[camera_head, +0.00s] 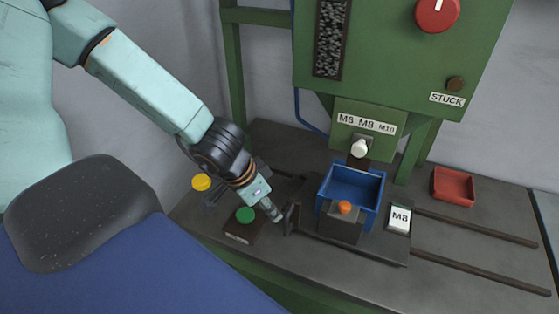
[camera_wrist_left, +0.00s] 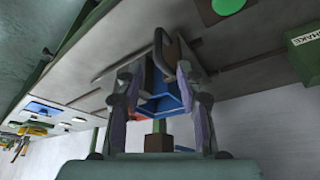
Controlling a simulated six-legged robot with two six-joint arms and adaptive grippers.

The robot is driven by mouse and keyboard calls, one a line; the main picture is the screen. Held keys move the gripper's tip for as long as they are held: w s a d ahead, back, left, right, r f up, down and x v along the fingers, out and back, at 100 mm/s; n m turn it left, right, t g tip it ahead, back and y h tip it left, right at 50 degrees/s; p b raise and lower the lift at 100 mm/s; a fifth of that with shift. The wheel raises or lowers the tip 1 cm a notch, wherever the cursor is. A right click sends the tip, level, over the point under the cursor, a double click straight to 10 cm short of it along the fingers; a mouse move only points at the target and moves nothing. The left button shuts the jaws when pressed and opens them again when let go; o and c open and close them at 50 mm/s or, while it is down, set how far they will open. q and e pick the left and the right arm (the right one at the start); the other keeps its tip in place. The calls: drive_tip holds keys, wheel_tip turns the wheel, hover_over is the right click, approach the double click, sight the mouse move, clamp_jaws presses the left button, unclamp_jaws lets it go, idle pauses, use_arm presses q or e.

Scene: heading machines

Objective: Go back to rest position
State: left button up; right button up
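My left arm comes in from the left in the head view. Its gripper (camera_head: 277,211) is low over the bench, just left of a dark upright handle (camera_head: 291,219). In the left wrist view, the two fingers of my left gripper (camera_wrist_left: 157,75) stand apart with nothing clamped between them. The dark handle (camera_wrist_left: 166,48) shows near the fingertips; whether it touches one cannot be told. A blue bin (camera_head: 353,184) stands to the right of the handle, below the green machine's white nozzle (camera_head: 359,148). My right gripper is not in view.
The green machine (camera_head: 390,55) has a red knob (camera_head: 436,13) and a "STUCK" label. A green button (camera_head: 245,215) and a yellow button (camera_head: 201,182) are near my left gripper. Rails (camera_head: 480,262) run right; a red tray (camera_head: 453,186) and an M8 card (camera_head: 399,219) lie there.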

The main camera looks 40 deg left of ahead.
use_arm(q)
drive_tip(key=shift+s+a, duration=0.1)
drive_tip(key=s+f+n+g+y+b, duration=0.1)
drive_tip(key=s+f+b, duration=0.4)
drive_tip(key=f, duration=0.5)
drive_tip(key=s+f+n+g+y+b, duration=0.1)
drive_tip(key=s+f+y+b, duration=0.15)
drive_tip(key=f+b, duration=0.6)
drive_tip(key=s+d+f+n+g+h+b, duration=0.1)
drive_tip(key=s+d+f+b, duration=0.3)
drive_tip(key=s+f, duration=0.2)
drive_tip(key=s+d+f+n+g+h+b, duration=0.1)
drive_tip(key=s+d+f+b, duration=0.2)
drive_tip(key=s+f, duration=0.3)
wheel_tip(320, 180, down, 5)
drive_tip(key=shift+s+d+r+b, duration=0.15)
drive_tip(key=shift+s+d+b, duration=0.2)
drive_tip(key=shift+d+b, duration=0.1)
drive_tip(key=shift+w, duration=0.1)
drive_tip(key=shift+a+n, duration=0.1)
drive_tip(key=shift+n, duration=0.2)
